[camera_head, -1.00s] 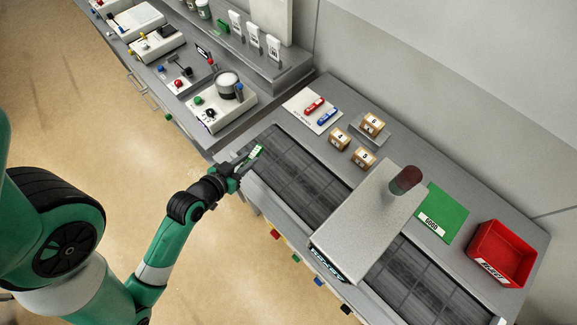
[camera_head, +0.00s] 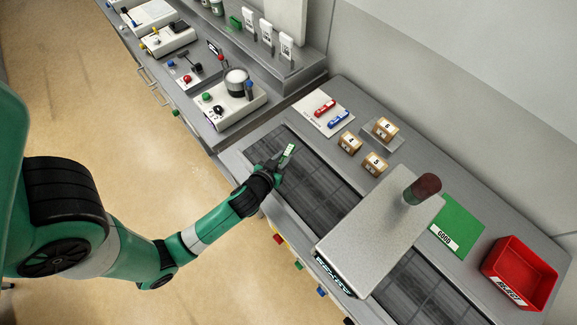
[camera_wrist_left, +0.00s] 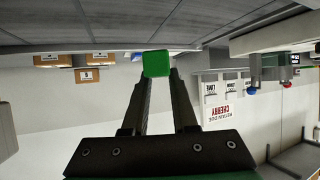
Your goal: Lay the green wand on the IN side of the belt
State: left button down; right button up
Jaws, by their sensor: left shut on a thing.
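The green wand (camera_head: 289,151) is held by my left gripper (camera_head: 283,161), over the near-left stretch of the dark belt (camera_head: 318,190), left of the hood. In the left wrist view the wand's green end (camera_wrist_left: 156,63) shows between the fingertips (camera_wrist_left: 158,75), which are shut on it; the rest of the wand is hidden. I cannot tell how far above the belt it is. A red wand (camera_head: 325,107) and a blue wand (camera_head: 338,119) lie on a white card behind the belt. My right gripper is not in view.
The grey hood (camera_head: 378,245) with a dark red lamp (camera_head: 422,188) spans the belt. Small numbered boxes (camera_head: 376,163) stand behind the belt. A green GOOD mat (camera_head: 457,225) and a red bin (camera_head: 520,272) are to the right. The belt left of the hood looks clear.

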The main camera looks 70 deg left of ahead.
aim_at(289, 168)
pick_arm(q)
jog(key=shift+w+f, duration=0.7)
jog(key=shift+f, duration=0.1)
jog(key=shift+w+d+f+b, duration=0.15)
jog(key=shift+f+b, duration=0.5)
jog(key=shift+f, duration=1.1)
jog(key=shift+f, duration=0.15)
jog(key=c, duration=0.7)
grip_release()
